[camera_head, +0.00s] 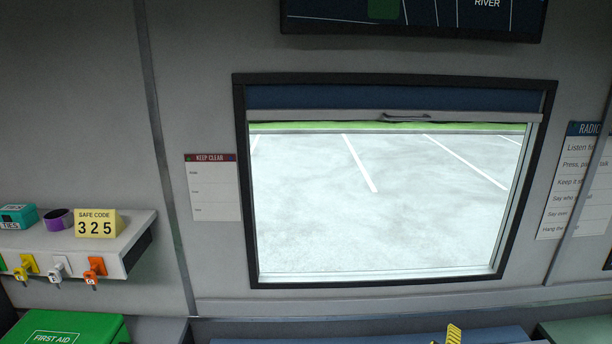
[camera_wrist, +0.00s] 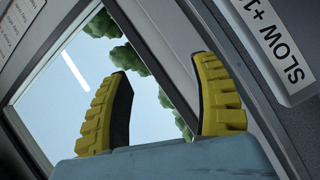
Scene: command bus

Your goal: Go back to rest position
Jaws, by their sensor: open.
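My gripper (camera_wrist: 163,100) shows in the wrist view with its two yellow, black-lined fingers spread apart. It is open, and nothing is between the fingers. Beyond the fingers, the window (camera_wrist: 60,90) and some green bushes outside show at a tilt. In the head view a yellow piece (camera_head: 453,334), which looks like one of my gripper's fingers, shows at the bottom edge; the rest of my arm is out of that view.
The window (camera_head: 380,200) has a blue blind (camera_head: 390,97) near its top. At left, a shelf (camera_head: 130,246) holds a safe code sign (camera_head: 98,224) and a purple roll (camera_head: 58,219), with keys (camera_head: 94,270) below. A green first aid box (camera_head: 65,328) sits lower left. A screen (camera_head: 410,15) hangs above.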

